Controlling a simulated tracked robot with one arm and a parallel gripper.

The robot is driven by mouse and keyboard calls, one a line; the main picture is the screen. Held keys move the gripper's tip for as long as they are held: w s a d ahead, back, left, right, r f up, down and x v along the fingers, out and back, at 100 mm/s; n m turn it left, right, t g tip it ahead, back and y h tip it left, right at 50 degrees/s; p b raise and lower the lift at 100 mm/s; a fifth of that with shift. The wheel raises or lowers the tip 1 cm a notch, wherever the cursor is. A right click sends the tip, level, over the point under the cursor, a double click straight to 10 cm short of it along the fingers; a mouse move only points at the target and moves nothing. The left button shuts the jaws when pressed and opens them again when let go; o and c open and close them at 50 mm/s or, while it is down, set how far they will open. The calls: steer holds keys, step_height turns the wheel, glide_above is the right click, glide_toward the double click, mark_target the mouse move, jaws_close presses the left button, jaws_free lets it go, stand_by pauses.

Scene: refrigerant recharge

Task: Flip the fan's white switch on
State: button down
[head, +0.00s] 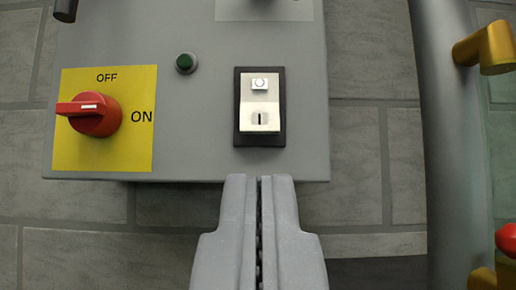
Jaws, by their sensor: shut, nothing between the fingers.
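The white rocker switch (260,105) sits in a black frame on a grey control box (210,160). It has a circle mark on its upper part and a bar mark on its lower part. The lower part looks larger and seems to stand out, but I cannot be sure which way it is tilted. My gripper (259,180) is shut and empty. Its fingertips show just below the switch, over the box's lower edge, and look apart from the switch. The fan is not identifiable in this view.
A red rotary knob (97,114) on a yellow OFF/ON plate (140,155) is at left, its handle pointing left. A green button (186,63) is between. A grey vertical pipe (445,130) with a yellow fitting (487,46) stands at right. Grey brick wall lies behind.

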steer(key=p, duration=0.3)
glide_toward(259, 113)
step_height(259, 113, up, 5)
steer(key=w, duration=0.1)
steer(key=w+f, duration=0.1)
steer(key=shift+w+p, duration=0.3)
steer(key=shift+p, duration=0.05)
steer(key=shift+w+f+p, duration=0.15)
steer(key=shift+w+p, duration=0.25)
steer(key=shift+w, duration=0.7)
